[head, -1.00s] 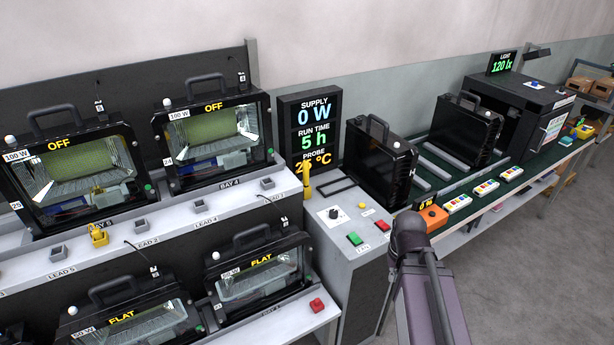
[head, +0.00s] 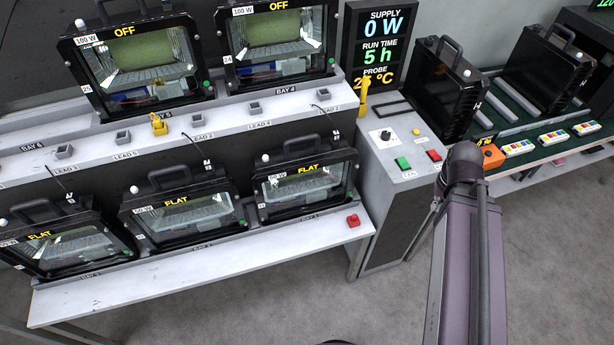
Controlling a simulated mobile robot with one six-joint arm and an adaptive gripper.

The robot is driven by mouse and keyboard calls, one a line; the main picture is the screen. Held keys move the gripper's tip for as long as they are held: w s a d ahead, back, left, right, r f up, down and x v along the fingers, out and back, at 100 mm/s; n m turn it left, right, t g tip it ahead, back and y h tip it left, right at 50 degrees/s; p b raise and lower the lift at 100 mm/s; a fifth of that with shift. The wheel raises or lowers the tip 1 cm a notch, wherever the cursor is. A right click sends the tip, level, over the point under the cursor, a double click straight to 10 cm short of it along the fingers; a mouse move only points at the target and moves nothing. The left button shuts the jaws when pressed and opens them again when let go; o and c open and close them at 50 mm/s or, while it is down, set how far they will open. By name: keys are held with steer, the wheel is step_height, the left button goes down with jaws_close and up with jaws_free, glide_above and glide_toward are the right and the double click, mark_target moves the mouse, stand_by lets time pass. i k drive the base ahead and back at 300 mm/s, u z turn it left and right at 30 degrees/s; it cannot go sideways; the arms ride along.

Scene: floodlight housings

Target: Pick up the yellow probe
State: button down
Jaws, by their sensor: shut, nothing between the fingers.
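The yellow probe (head: 363,97) stands upright in the head view, in front of the black display (head: 381,45), at the left edge of the grey control cabinet's top. It looks like a slim yellow handle with a thicker upper end. Its lower tip is too small to make out. My arm (head: 463,240) rises from the lower right, to the right of the probe and apart from it. My gripper cannot be made out in this view. A second yellow item (head: 158,124), small and blocky, sits in the upper shelf's front row of sockets.
Floodlight housings stand in two tiers at the left, with thin leads at the lower ones. The cabinet top holds a green button (head: 402,163), a red button (head: 434,155) and a knob (head: 385,135). Grey floor is clear in front.

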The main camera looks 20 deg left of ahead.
mark_target(366, 79)
steer(key=k, duration=0.65)
steer(key=u, duration=0.45)
steer(key=i, duration=1.5)
steer(key=z, duration=0.35)
